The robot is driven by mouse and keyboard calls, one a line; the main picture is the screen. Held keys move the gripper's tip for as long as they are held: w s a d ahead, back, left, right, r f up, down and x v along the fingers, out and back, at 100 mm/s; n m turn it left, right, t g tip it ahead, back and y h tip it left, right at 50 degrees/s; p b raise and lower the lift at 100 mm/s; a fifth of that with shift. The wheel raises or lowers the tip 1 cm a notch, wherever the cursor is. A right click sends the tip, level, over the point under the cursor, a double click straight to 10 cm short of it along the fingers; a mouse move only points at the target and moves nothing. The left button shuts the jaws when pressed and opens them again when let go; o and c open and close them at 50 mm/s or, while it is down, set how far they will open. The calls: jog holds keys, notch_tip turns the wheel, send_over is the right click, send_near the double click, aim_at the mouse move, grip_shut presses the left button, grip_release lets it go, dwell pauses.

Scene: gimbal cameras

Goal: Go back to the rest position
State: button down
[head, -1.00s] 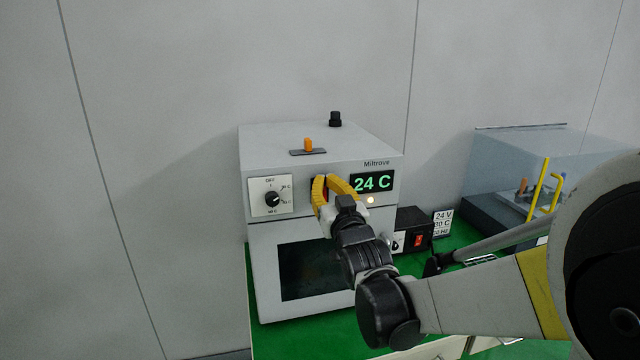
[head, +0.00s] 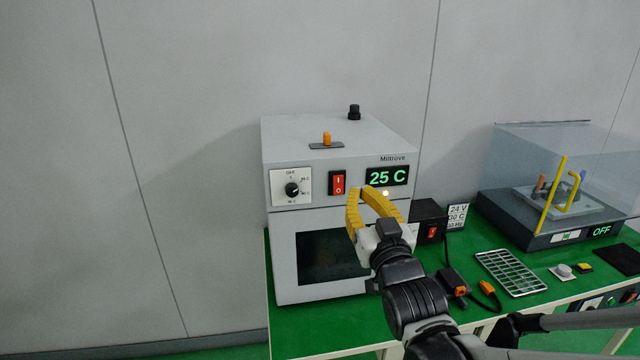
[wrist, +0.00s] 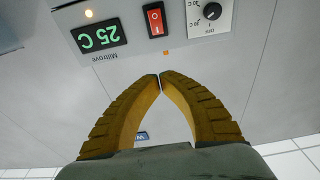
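My gripper (head: 366,190) has yellow fingers and stands in front of the oven's (head: 283,258) front panel, just below and right of the red rocker switch (head: 338,183). In the wrist view the fingertips of my gripper (wrist: 160,76) meet or nearly meet, with nothing between them. The switch also shows in the wrist view (wrist: 155,19), apart from the fingertips. The oven display (head: 386,177) reads 25 C, and a small lamp near it is lit. My arm reaches in from the lower right.
The green bench (head: 325,325) holds a black power box (head: 428,222), a wire rack (head: 510,272), orange-tipped connectors (head: 488,287) and a clear-covered machine (head: 560,180) reading OFF at right. A black knob (head: 354,112) and an orange lever (head: 326,138) top the oven. Plain wall lies left.

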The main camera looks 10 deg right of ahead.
jog(key=s+f+g+b, duration=0.3)
jog(key=s+f+g, duration=0.9)
jog(key=s+f, duration=0.6)
jog(key=s, duration=0.2)
jog(key=shift+s+a+f+g, duration=0.25)
jog(key=shift+s+a+g, duration=0.05)
jog(key=shift+g, duration=0.1)
